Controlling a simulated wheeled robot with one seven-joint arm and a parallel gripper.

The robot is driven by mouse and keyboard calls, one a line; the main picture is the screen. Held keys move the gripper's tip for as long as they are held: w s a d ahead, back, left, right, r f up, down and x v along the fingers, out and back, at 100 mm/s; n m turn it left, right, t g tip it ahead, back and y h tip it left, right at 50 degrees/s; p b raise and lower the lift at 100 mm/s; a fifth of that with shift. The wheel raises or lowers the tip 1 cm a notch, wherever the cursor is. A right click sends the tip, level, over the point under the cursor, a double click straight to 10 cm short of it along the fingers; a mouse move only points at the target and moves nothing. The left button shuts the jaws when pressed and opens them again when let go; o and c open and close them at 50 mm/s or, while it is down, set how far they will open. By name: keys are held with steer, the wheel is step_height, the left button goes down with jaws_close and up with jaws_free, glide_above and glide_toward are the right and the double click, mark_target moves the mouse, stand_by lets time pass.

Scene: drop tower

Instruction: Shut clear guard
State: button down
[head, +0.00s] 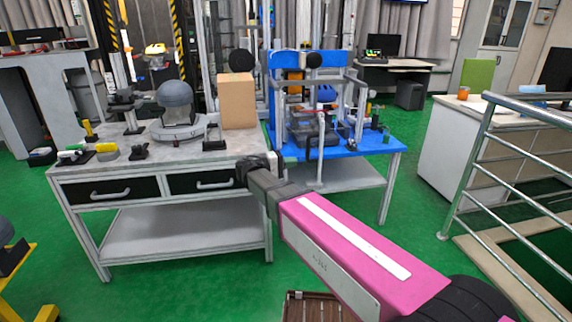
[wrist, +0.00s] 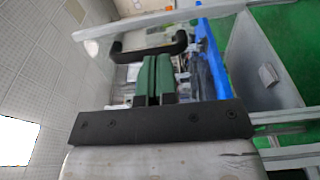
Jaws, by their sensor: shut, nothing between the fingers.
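The clear guard is hard to make out in the head view. Grey bars (head: 345,76) that look like its frame surround the rig on the blue table, and whether it stands open I cannot tell. In the wrist view a black U-shaped handle (wrist: 132,52) sits below a pale bar (wrist: 150,21). My gripper (wrist: 157,58) has green fingers pressed together with nothing between them. Their tips are close to the handle's bar, and I cannot tell whether they touch it. In the head view my arm reaches to the blue table's near left side, and the fingertips are not clear.
The blue table (head: 372,144) holds the rig. A grey workbench (head: 185,150) with a cardboard box (head: 236,102) and a grey dome (head: 174,93) stands left of it. Metal railing (head: 480,150) is at right. The green floor between is open.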

mark_target(319, 157)
steer(key=x, duration=0.9)
steer(key=shift+d+f, duration=0.1)
